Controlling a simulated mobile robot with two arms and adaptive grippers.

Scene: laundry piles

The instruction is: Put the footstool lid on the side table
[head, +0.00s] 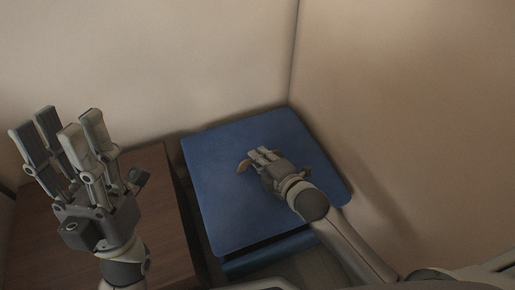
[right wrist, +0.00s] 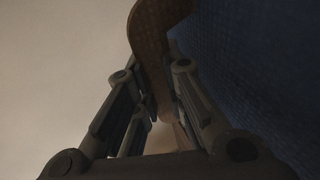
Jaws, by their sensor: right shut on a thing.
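The blue square footstool lid (head: 225,180) lies in the corner at the centre of the head view, above the blue footstool body (head: 270,251). A brown strap handle (head: 244,165) is on its top. It also shows in the right wrist view as a curved brown strap (right wrist: 150,38) between the fingers, beside the blue fabric. My right gripper (head: 262,157) is shut on this handle. The brown wooden side table (head: 150,185) stands left of the footstool. My left gripper (head: 57,128) is open and empty, raised in front of the table, fingers pointing up.
Beige walls (head: 390,110) meet in a corner close behind and to the right of the footstool. The visible part of the table top is bare. My left arm hides part of it. A narrow gap separates table and footstool.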

